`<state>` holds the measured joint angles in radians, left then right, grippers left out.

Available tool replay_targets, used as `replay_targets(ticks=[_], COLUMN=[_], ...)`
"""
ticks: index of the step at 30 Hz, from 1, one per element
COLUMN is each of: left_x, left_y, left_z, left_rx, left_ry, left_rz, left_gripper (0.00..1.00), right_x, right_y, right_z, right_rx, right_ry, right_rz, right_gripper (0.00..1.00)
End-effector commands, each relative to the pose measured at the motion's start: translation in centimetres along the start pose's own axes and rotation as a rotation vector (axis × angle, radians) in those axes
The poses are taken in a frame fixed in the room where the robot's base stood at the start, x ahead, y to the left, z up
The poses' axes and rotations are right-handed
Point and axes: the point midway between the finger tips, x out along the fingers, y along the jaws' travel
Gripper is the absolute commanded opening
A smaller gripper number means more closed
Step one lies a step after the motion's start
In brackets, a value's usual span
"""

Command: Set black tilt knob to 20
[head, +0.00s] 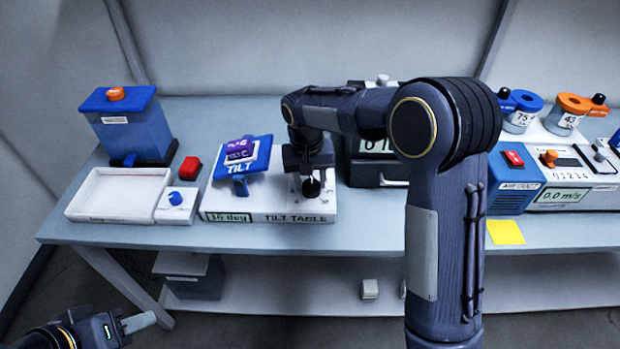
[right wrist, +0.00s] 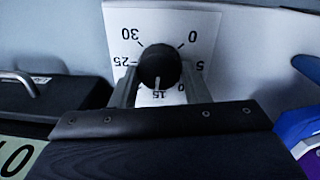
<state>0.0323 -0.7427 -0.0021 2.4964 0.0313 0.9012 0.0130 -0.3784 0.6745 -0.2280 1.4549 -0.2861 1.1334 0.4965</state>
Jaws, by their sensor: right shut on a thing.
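The black tilt knob (right wrist: 160,66) sits on a white dial plate (right wrist: 122,25) in the right wrist view. Its white pointer line points down, at about the 15 mark. The 20 mark is hidden behind a finger. My right gripper (right wrist: 160,88) is shut on the knob, one finger on each side. In the head view the right gripper (head: 311,180) reaches down over the knob at the right of the tilt table base (head: 240,205). The base's display (head: 227,217) reads 16 deg. My left gripper (head: 138,322) is low at the left, away from the table.
The blue tilt platform (head: 262,150) carries a purple part. A white tray (head: 115,190), a small box with a blue knob (head: 176,198) and a red button (head: 190,167) stand left. A dark display box (head: 365,168) stands close right of the knob. A yellow note (head: 505,232) lies further right.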

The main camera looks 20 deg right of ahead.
Motion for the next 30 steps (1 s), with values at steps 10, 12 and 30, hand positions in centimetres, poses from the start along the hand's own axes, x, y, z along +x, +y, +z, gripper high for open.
replay_targets(ticks=[10,12,30], left_x=[-0.6,-0.7,-1.2], left_y=[0.3,0.3,0.6], left_z=[-0.3,-0.3,-0.6], left_rx=[0.0,0.0,0.0], left_ry=[0.0,0.0,0.0], left_rz=[0.0,0.0,0.0], left_gripper=[0.36,0.36,0.36], right_x=[-0.2,-0.2,-0.1], right_y=[0.1,0.1,0.3], right_z=[-0.1,-0.1,-0.1], right_rx=[0.325,0.384,0.686], right_ry=[-0.017,-0.02,-0.039], right_rz=[0.0,0.0,-0.001], right_gripper=[0.19,0.19,0.19])
